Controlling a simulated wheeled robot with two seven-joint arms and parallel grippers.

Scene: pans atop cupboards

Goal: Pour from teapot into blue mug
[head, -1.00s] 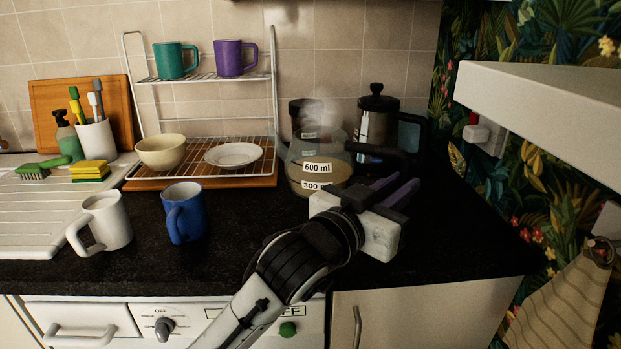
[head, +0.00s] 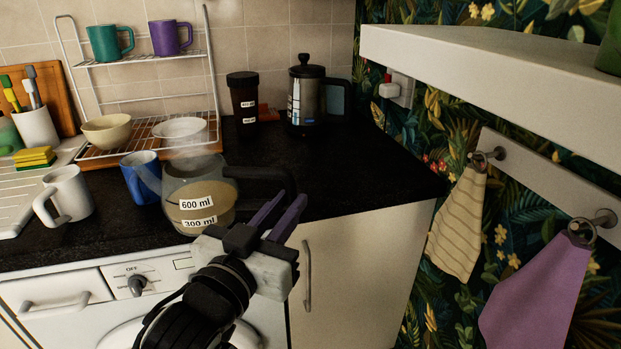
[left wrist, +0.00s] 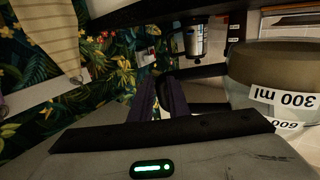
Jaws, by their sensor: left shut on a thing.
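The teapot (head: 212,211) is a clear glass pot with 300 ml and 600 ml labels, holding brownish liquid. It looks upright in the head view, near the counter's front edge. My left gripper (head: 279,212) is shut on its black handle at the right side. In the left wrist view, the teapot (left wrist: 270,72) shows at the right, beside the gripper's purple fingers (left wrist: 160,98). The blue mug (head: 138,180) stands on the counter just left of the teapot, which hides part of it. My right gripper is not in view.
A white mug (head: 68,193) stands left of the blue mug. A rack (head: 140,60) with a bowl, a plate and two mugs is behind. A dark lidded cup (head: 243,97) and a French press (head: 309,95) stand at the back. A white shelf (head: 480,70) juts out at the right.

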